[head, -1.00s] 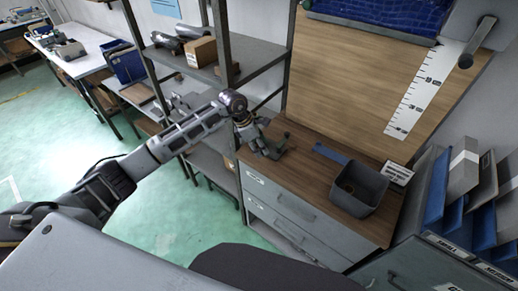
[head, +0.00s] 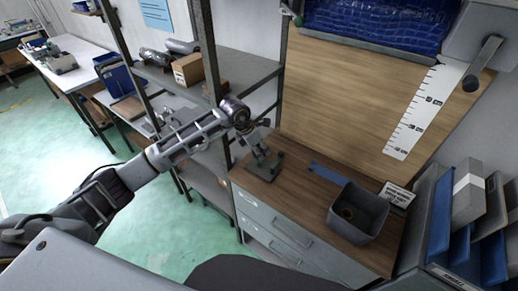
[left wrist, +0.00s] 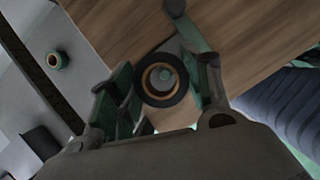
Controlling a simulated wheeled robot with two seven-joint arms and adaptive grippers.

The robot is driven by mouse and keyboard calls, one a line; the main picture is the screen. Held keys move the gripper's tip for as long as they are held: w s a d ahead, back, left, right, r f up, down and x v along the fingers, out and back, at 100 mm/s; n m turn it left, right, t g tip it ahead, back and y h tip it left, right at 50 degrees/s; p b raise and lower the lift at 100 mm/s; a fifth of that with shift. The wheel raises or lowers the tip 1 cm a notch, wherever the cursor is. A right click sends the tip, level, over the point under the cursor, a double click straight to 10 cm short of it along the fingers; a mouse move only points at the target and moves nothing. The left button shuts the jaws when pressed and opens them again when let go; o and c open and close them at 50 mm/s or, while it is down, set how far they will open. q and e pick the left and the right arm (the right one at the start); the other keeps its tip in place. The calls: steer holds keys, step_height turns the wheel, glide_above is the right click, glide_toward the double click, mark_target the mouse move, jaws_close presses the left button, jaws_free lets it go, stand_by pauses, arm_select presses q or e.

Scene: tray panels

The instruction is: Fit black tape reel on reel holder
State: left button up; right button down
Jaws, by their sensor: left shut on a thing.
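My left gripper (left wrist: 168,88) is shut on the black tape reel (left wrist: 141,96), a dark ring with a tan core, between its two fingers. In the left wrist view a green knob (left wrist: 165,75) shows inside the reel's opening; I cannot tell whether the reel is around it or above it. The grey-green reel holder (head: 266,168) stands on the wooden cabinet top. In the head view my left gripper (head: 257,143) is right at the holder's upper part, and the reel is hard to make out there. My right gripper is not in view.
A dark grey bin (head: 361,222) with a brownish ring inside stands to the right of the holder. A blue strip (head: 327,173) lies behind it. A metal shelf rack (head: 205,70) stands close on the left. A green reel (left wrist: 57,60) lies to the left in the left wrist view.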

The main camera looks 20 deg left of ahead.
mark_target(260, 162)
arm_select(q)
steer(key=shift+f, duration=0.15)
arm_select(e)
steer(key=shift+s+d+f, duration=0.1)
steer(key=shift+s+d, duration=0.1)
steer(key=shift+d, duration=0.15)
